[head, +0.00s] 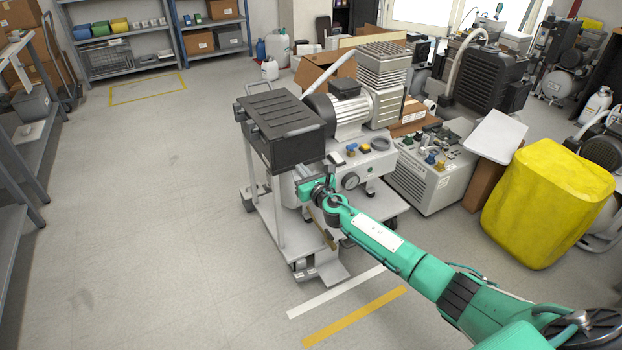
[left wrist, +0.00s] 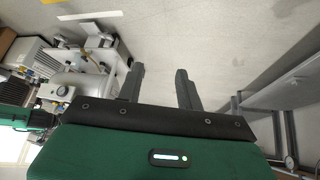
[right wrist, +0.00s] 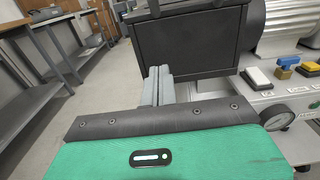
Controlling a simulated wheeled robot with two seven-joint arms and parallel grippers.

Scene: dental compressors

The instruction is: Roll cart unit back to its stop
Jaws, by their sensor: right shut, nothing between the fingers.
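The cart unit (head: 335,150) is a light grey wheeled frame carrying a compressor and a black box (head: 285,125) on posts. It stands mid-floor, and part of its near side is hidden by my right arm. My right gripper (head: 305,186) is at the cart's near side, just below the black box. In the right wrist view its fingers (right wrist: 158,82) are together and empty, in front of the black box (right wrist: 190,45); I cannot tell whether they touch the cart. My left gripper (left wrist: 159,75) is open and empty, seen only in the left wrist view, with the cart (left wrist: 85,65) at left.
A white floor strip (head: 335,292) and a yellow one (head: 355,316) lie in front of the cart. A grey control unit (head: 435,170) and a yellow covered object (head: 548,205) stand to the right. Shelving (head: 20,150) lines the left; the floor between is clear.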

